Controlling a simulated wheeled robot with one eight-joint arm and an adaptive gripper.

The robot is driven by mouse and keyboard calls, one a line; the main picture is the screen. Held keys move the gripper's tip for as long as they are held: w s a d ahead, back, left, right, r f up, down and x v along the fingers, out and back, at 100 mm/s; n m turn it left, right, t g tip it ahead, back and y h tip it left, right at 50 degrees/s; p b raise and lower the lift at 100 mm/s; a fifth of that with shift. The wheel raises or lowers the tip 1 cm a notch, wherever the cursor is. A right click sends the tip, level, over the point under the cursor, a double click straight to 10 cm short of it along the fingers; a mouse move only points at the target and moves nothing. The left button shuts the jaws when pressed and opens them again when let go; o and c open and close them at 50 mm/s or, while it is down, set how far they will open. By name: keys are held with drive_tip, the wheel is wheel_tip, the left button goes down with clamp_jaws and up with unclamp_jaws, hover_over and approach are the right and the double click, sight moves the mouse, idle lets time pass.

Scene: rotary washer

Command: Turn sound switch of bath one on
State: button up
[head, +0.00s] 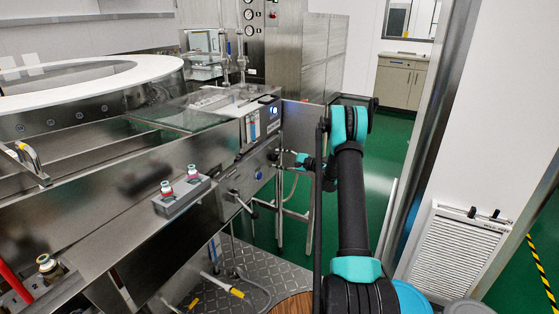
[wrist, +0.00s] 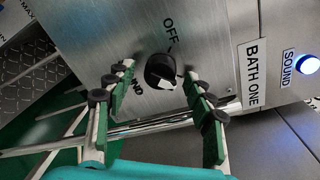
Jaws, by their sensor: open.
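The sound switch is a black rotary knob (wrist: 160,72) on a steel panel. In the wrist view an OFF label (wrist: 169,30) is above it, and a second label at its lower left is partly hidden by a finger. A white mark shows at the knob's lower right edge. I see no contact, and the depth gap is unclear. In the head view my gripper (head: 278,158) is at the panel's right end; the knob is too small to make out there.
BATH ONE (wrist: 252,75) and SOUND (wrist: 288,68) labels sit right of the knob, near a lit blue button (wrist: 307,64). The same light (head: 273,110) shows in the head view. Green floor is open behind my arm.

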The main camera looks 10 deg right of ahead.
drive_tip(key=v, duration=1.2)
drive_tip(key=s+a+r+n+g+h, duration=0.25)
drive_tip(key=s+a, duration=0.25)
drive_tip(key=s, duration=0.5)
drive_tip(key=s+a+r+n+g+h, duration=0.2)
drive_tip(key=s+a+r+n+h, duration=0.15)
drive_tip(key=s+a, duration=0.4)
drive_tip(key=s+d+f+n+h, duration=0.1)
drive_tip(key=s+d+n+h, duration=0.1)
drive_tip(key=s, duration=0.8)
drive_tip(key=s+d+f+n+g+h, duration=0.1)
drive_tip(key=s+d+f+n+h, duration=0.1)
drive_tip(key=s, duration=0.8)
drive_tip(key=s+d+f+n+h, duration=0.1)
drive_tip(key=s+d+n+h, duration=0.1)
drive_tip(key=s, duration=0.9)
drive_tip(key=shift+d+f+n+h, duration=0.3)
drive_tip(key=shift+f+n+h, duration=0.05)
drive_tip(key=shift+n+h, duration=0.6)
